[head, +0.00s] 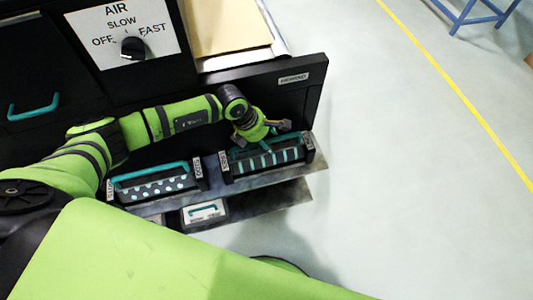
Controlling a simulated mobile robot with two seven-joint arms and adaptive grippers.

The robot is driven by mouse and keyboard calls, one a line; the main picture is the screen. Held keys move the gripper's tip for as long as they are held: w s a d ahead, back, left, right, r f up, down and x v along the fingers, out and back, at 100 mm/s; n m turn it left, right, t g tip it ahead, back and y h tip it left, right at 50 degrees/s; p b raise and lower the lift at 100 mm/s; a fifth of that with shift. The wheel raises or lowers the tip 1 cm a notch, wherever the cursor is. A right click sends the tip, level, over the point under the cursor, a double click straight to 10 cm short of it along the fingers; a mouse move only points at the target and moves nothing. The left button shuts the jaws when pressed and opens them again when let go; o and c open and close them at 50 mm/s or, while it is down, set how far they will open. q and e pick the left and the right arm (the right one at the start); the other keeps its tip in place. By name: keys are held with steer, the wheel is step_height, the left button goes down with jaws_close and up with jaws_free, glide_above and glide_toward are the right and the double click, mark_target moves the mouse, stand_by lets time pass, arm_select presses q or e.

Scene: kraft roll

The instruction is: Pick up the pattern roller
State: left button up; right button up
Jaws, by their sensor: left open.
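Two dark pattern rollers with teal handles sit on a grey shelf. The striped roller (272,162) is on the right, between labelled end blocks. The dotted roller (155,189) is on the left. My left arm reaches in from the left, and my left gripper (262,137) is open just over the striped roller's teal handle. The gripper hides part of that handle. I cannot tell whether the fingers touch it. My right gripper does not show.
The shelf (313,165) juts from a black machine. A lower drawer (204,212) with a teal handle sits beneath. A dial panel (122,38) and a flat tan sheet (225,22) are above.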

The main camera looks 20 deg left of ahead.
arm_select(q)
jaws_close()
steer(key=shift+w+d+r, duration=0.1)
steer(key=shift+w, duration=0.1)
steer(key=shift+r, duration=0.15)
